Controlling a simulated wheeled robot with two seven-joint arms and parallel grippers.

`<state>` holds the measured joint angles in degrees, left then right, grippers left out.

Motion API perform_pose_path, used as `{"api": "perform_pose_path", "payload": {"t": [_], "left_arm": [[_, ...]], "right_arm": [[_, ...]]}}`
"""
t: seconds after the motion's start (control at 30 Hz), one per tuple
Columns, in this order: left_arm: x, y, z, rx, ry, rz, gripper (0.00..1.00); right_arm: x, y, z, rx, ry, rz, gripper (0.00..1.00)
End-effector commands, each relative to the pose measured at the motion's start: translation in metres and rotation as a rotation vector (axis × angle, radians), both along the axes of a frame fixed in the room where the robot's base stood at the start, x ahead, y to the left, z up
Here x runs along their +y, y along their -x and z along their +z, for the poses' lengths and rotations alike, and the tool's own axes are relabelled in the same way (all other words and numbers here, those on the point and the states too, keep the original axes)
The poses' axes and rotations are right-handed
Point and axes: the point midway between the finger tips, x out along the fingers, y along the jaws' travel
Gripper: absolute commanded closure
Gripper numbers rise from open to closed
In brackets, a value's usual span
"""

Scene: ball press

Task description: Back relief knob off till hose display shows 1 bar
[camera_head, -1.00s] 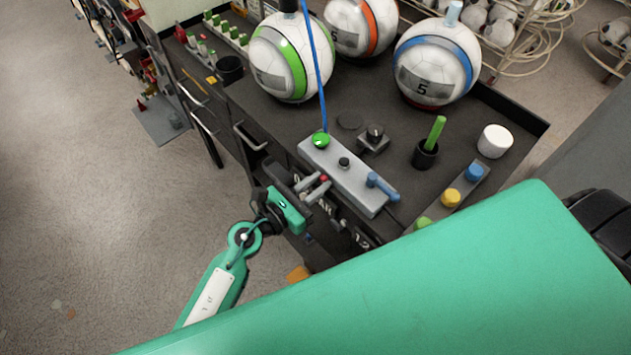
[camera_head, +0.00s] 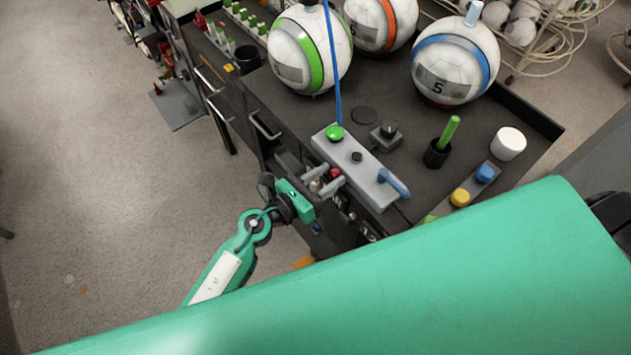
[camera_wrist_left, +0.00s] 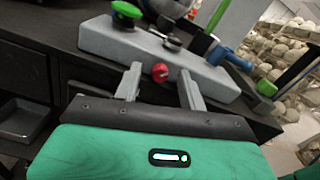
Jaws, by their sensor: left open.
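A red knob (camera_head: 335,172) sticks out of the front of the grey valve block (camera_head: 352,162), and I take it for the relief knob. It also shows in the left wrist view (camera_wrist_left: 160,72). My left gripper (camera_head: 324,181) is open, with one finger on each side of the red knob. In the left wrist view the fingers (camera_wrist_left: 162,84) stand apart from the knob, with gaps on both sides. I cannot make out a readable pressure display. My right gripper is out of view.
The block also carries a black knob (camera_head: 357,156) and a blue lever (camera_head: 394,184). Balls stand behind it, one with a green band (camera_head: 310,50). A black cup (camera_head: 437,153) and white cylinder (camera_head: 508,143) are to the right. Floor is clear at left.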

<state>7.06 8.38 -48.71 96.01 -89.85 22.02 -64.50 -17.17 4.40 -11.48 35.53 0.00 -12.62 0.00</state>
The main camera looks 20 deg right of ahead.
Motion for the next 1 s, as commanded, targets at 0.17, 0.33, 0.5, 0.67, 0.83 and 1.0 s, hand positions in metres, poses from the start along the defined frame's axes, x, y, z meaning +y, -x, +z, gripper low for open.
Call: {"api": "perform_pose_path", "payload": {"t": [0.17, 0.33, 0.5, 0.67, 0.83, 1.0], "left_arm": [[0.017, 0.005, -0.003, -0.001, -0.003, 0.000, 0.59], [0.046, 0.016, -0.005, -0.001, -0.004, 0.000, 0.59], [0.077, 0.027, -0.004, 0.000, -0.002, 0.000, 0.59], [0.102, 0.036, -0.004, 0.000, -0.002, 0.000, 0.59], [0.121, 0.042, -0.003, 0.000, -0.001, 0.001, 0.59], [0.129, 0.045, -0.001, 0.001, -0.001, 0.000, 0.59]], "right_arm": [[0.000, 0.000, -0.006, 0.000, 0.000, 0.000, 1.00], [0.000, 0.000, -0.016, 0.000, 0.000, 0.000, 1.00], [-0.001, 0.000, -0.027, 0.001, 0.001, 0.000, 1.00], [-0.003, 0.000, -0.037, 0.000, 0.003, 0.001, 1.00], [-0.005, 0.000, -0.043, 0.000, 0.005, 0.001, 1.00], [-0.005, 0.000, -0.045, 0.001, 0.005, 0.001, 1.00]]}}
